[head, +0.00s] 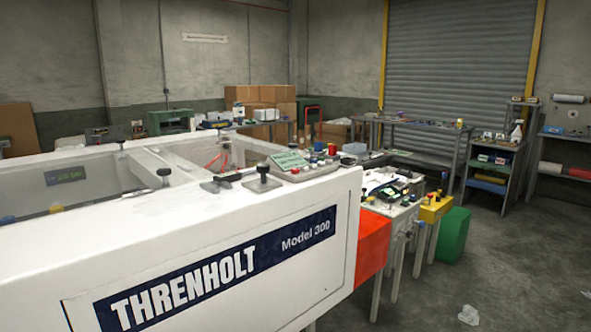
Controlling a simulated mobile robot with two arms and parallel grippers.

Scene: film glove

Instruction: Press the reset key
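A large white machine (210,225) lettered "THRENHOLT Model 300" fills the left and front of the head view. On its top at the far right corner is a small control panel (303,163) with a greenish display (289,160) and several coloured buttons and knobs, one of them red (332,149). The panel's key labels are too small to read, so I cannot tell which one is the reset key. Neither of my grippers shows in this view.
Black clamp knobs (263,172) stand up from the machine's top. Behind it are an orange-red box (371,246), a yellow box (436,208) and a green bin (454,235). Crumpled clear scraps (468,315) lie on the floor. Open concrete floor (510,265) is at the right.

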